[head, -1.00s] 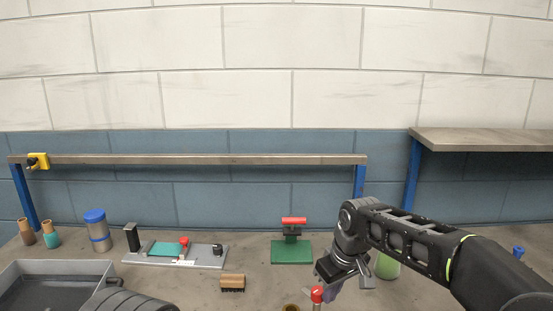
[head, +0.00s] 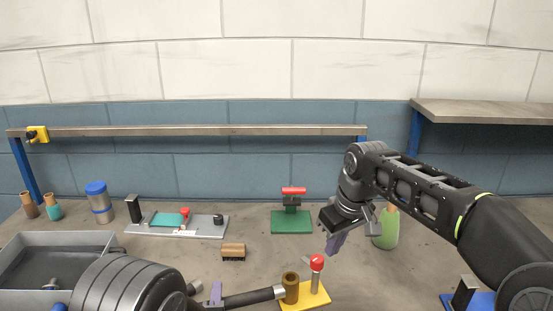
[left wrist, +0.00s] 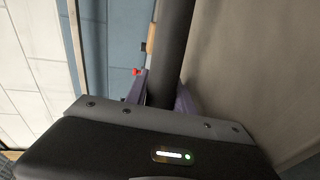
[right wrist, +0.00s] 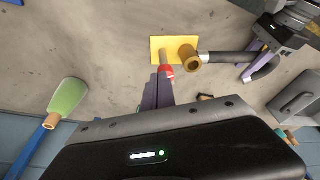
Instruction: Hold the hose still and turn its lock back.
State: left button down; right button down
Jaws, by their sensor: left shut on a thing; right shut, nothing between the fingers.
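The dark hose (head: 250,298) lies level, and its silver end meets a brass collar (head: 290,287) on a yellow plate (head: 318,297). Beside the collar stands a post with a red knob (head: 316,263), which also shows in the right wrist view (right wrist: 167,71). My left gripper (head: 216,293) is shut on the hose left of the collar; the hose runs between its fingers in the left wrist view (left wrist: 168,75). My right gripper (head: 334,242) is shut and empty, above and right of the red knob. Which part is the lock is not clear.
A green bottle (head: 387,230) stands close behind my right gripper. A green-based stand with a red handle (head: 292,215), a brush (head: 233,252) and a grey fixture board (head: 175,226) lie further back. A grey basin (head: 97,242) is at left. A blue plate (head: 482,301) is at front right.

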aim_at(321, 268)
jog(key=shift+r, duration=0.4)
jog(key=shift+s+a+r, duration=0.1)
jog(key=shift+a+r, duration=0.15)
jog(key=shift+a, duration=0.3)
jog(key=shift+s+a+r, duration=0.1)
jog(key=shift+a+r, duration=0.15)
jog(key=shift+a, duration=0.3)
jog(key=s+x, duration=0.1)
jog(key=x, duration=0.6)
jog(key=shift+s+d+f, duration=0.15)
jog(key=shift+s+d, duration=0.1)
jog(key=shift+d, duration=0.15)
jog(key=shift+w, duration=0.65)
jog(key=shift+d, duration=0.35)
dwell(0.6)
